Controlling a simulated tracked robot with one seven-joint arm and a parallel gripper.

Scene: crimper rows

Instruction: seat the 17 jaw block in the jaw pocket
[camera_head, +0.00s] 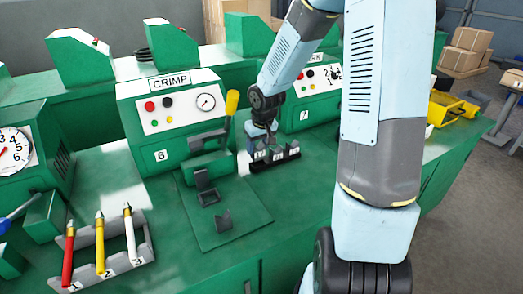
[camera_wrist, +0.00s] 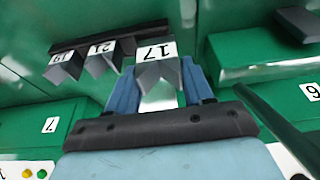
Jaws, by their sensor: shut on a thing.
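The 17 jaw block (camera_wrist: 157,70) is grey with a notched end and a white label reading 17. My gripper (camera_wrist: 158,92) is shut on it, one blue finger on each side. In the head view my gripper (camera_head: 260,143) is at the dark rack, right of the number 6 crimp station. The block looks nearer the camera than its neighbours; whether it is clear of the rack I cannot tell. A dark upright bracket (camera_head: 206,188), which looks like the jaw pocket, stands on the green plate below the CRIMP panel.
The dark rack (camera_wrist: 70,45) also holds blocks 21 (camera_wrist: 102,58) and 19 (camera_wrist: 66,63). The yellow-handled lever (camera_head: 231,105) rises between the crimp panel and my arm. A tray (camera_head: 88,245) of red, yellow and white tools is at lower left. Bench right of the plate is clear.

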